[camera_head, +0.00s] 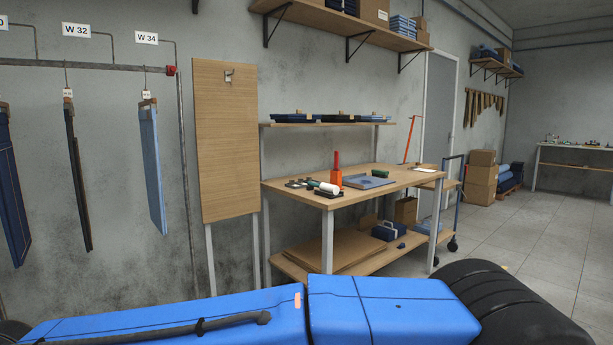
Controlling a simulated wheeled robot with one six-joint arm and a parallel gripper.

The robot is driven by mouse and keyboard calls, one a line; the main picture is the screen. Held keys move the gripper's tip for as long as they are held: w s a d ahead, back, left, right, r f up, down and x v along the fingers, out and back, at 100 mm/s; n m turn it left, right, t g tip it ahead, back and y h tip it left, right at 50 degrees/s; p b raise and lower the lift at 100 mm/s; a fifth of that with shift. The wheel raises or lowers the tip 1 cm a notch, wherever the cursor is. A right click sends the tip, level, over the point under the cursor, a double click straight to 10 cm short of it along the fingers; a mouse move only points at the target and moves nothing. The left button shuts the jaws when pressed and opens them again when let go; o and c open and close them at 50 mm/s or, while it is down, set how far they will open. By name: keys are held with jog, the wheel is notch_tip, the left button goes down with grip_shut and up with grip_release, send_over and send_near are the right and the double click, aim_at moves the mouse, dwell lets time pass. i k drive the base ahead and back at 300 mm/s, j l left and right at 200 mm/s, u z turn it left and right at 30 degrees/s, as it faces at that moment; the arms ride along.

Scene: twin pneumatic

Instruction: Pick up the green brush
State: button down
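On the wooden workbench (412,177) in the middle distance lies a small green item (313,183) near the left end. It touches or lies close to a white cylinder (330,188). A second dark green item (380,173) lies farther right, on or beside a grey-blue flat sheet (367,182). Both are too small for me to tell which one is the green brush. My gripper is not in view.
A red-orange upright tool (334,174) and small dark items (299,183) share the bench. A tall wooden panel (226,140) stands left. Cardboard boxes (481,177) stand right; floor (515,235) there is clear.

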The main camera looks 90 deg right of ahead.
aim_at(379, 174)
jog(key=z, duration=3.5)
jog(key=i, duration=0.2)
